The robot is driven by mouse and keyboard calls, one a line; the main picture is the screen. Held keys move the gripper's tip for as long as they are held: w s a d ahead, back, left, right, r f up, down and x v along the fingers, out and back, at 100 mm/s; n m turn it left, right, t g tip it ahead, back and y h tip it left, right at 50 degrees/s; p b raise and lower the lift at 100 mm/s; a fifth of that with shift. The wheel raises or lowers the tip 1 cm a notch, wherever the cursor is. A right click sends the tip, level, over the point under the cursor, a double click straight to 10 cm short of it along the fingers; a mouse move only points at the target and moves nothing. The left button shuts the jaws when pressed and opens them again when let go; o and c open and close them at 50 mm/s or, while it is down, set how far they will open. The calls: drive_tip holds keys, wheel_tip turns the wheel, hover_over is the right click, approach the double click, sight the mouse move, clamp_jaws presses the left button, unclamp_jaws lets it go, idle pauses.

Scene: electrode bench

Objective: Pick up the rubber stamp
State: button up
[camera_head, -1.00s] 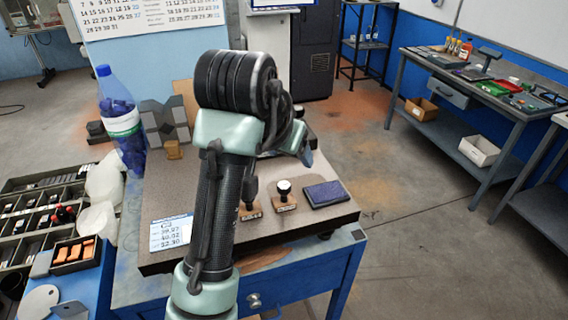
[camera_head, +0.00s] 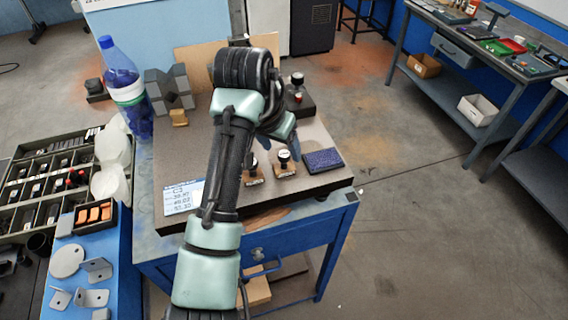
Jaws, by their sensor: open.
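A rubber stamp (camera_head: 286,168) with a dark, light-topped knob and a wooden base stands upright on the brown board (camera_head: 240,207) of the blue bench. A second wooden-based stamp (camera_head: 255,181) stands just left of it, partly hidden by my arm. My gripper (camera_head: 283,139) is above and behind these stamps, largely hidden by my wrist. Its dark fingers are apart and I see nothing held. A blue-purple ink pad (camera_head: 323,160) lies right of the stamps.
Behind my wrist is a dark block with a knobbed piece (camera_head: 297,88). A blue-capped bottle (camera_head: 127,88), grey V-shaped blocks (camera_head: 168,92) and a small wooden block (camera_head: 179,117) stand at the left. A white number card (camera_head: 183,197) lies at the board's front left.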

sight(284, 154)
drive_tip(key=p+x, duration=0.1)
drive_tip(key=x, duration=0.4)
drive_tip(key=shift+w+r, duration=0.1)
drive_tip(key=shift+w, duration=0.05)
clamp_jaws()
